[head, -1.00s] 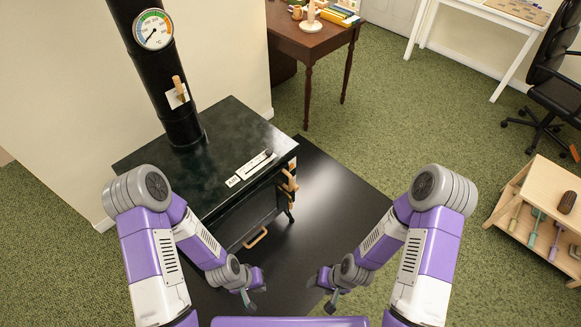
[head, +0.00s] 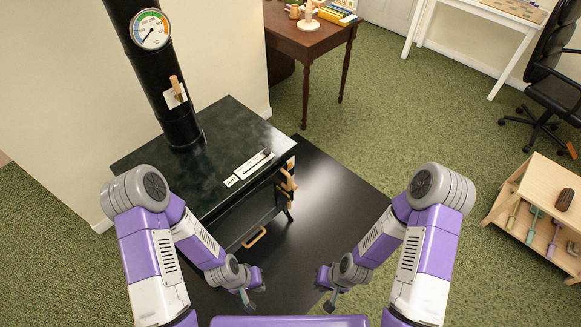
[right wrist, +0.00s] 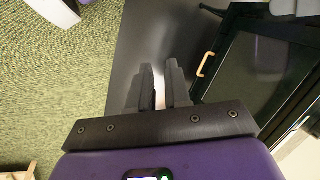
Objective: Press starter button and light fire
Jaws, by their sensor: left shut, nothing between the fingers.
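The black stove (head: 215,165) stands ahead on a dark floor plate. Its front door has a wooden handle (head: 254,238), also in the right wrist view (right wrist: 206,64). I cannot make out a starter button, and no flame is visible. A white labelled strip with a dark knob (head: 250,166) lies on the stove top. My left gripper (head: 250,296) is shut and empty, low in front of the stove. My right gripper (head: 327,294) is apart from the stove, over the plate. In the right wrist view its fingers (right wrist: 160,85) stand slightly apart, with nothing between them.
The black flue pipe (head: 160,85) carries a dial gauge (head: 150,29) and a wooden-handled damper (head: 177,92). Wooden handles (head: 287,180) stick out at the stove's right side. A brown table (head: 310,38) stands behind, a wooden shelf (head: 545,200) at right. Green carpet between is clear.

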